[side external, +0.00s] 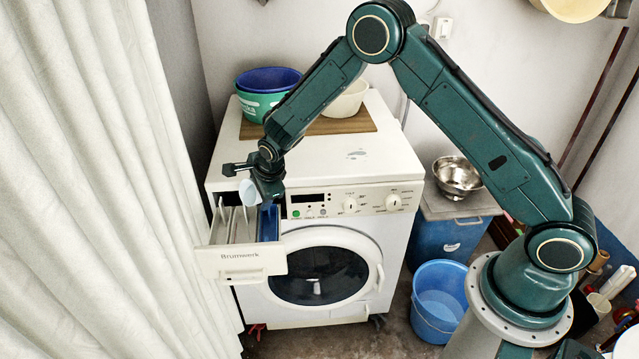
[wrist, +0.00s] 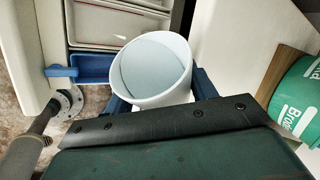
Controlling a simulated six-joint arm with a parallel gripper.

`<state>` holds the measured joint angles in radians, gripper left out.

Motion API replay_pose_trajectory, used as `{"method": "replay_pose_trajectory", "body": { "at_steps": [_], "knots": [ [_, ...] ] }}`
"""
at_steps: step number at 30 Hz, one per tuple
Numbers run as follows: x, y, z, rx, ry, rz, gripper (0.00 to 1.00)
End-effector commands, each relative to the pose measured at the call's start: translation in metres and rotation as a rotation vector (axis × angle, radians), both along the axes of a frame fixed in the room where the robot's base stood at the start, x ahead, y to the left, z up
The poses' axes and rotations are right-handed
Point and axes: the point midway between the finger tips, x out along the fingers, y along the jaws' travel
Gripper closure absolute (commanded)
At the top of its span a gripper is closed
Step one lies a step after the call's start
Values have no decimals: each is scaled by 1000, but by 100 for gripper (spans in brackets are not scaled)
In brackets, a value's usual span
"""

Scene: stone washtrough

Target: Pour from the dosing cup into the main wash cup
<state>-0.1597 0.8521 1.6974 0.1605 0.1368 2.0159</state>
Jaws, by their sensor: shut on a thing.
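My gripper (side external: 252,180) is shut on the white dosing cup (side external: 250,193), above the pulled-out detergent drawer (side external: 240,262). The cup is tilted in the side view. In the wrist view the dosing cup (wrist: 155,72) shows its open mouth and a smooth pale blue-grey inside; I cannot tell whether that is contents or bare wall. The dark blue gripper fingers (wrist: 160,98) flank it. The drawer has pale compartments (wrist: 105,28) and a blue one (wrist: 92,68) at its right in the side view. No label shows which is the main wash cup.
The drawer sticks out of a white washing machine (side external: 335,225). A white curtain (side external: 105,180) hangs close to the drawer's left. Green and blue tubs (side external: 262,92) and a cream bowl (side external: 345,98) stand on a board on top. A blue bucket (side external: 438,300) is on the floor.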

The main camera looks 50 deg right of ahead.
Motion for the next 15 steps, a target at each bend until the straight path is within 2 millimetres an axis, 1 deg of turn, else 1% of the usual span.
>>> {"method": "replay_pose_trajectory", "body": {
  "at_steps": [15],
  "knots": [
    [0, 2, 0, -100, 4, 1, 67]
  ]
}}
